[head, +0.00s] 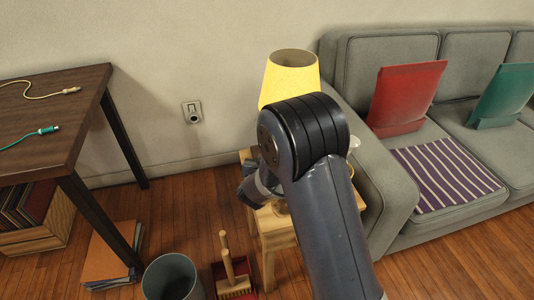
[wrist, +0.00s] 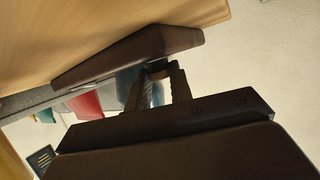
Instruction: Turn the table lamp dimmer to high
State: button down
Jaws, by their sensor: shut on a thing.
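The table lamp's yellow shade (head: 287,82) shows in the head view above the small wooden side table (head: 277,241). My arm hides the lamp's lower part. In the wrist view, a long dark brown block (wrist: 105,62) lies against a pale wooden surface (wrist: 90,30); it looks like the lamp's dimmer base. My gripper (wrist: 158,72) reaches it with its fingertips close together, shut on a small dark part at the block's edge, seemingly the dimmer knob. The knob's setting cannot be read. In the head view the fingertips are hidden behind my arm.
A grey sofa (head: 390,185) stands close on the right of the side table. A dark table (head: 50,105) with cables is at the left. A grey bin (head: 165,284) and a brush with dustpan (head: 232,275) stand on the floor in front. A wall socket (head: 192,112) is behind.

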jog(key=h+p, duration=0.1)
jog(key=m+p, duration=0.1)
jog(key=p, duration=0.1)
jog(key=m+h+p, duration=0.1)
jog(key=shift+a+r+g+h, duration=0.25)
jog(key=shift+r+g+h, duration=0.05)
jog(key=shift+r, duration=0.05)
jog(key=m+g+h+p, duration=0.1)
jog(key=m+h+p, duration=0.1)
jog(key=p, duration=0.1)
jog(key=shift+w+a+f+m+h, duration=0.1)
jog(key=shift+m+h, duration=0.3)
jog(key=m+g+h, duration=0.1)
jog(key=m+h+p, duration=0.1)
jog(key=m+g, duration=0.1)
jog(key=shift+w+a+f+g+h, duration=0.1)
jog(key=shift+w+f+g+h, duration=0.05)
jog(key=shift+f+g+h, duration=0.2)
jog(key=shift+r+m+g+h, duration=0.1)
jog(key=shift+m+g+h, duration=0.9)
jog(key=shift+m, duration=0.3)
jog(key=shift+w, duration=0.1)
jog(key=shift+r, duration=0.1)
jog(key=c, duration=1.3)
grip_release()
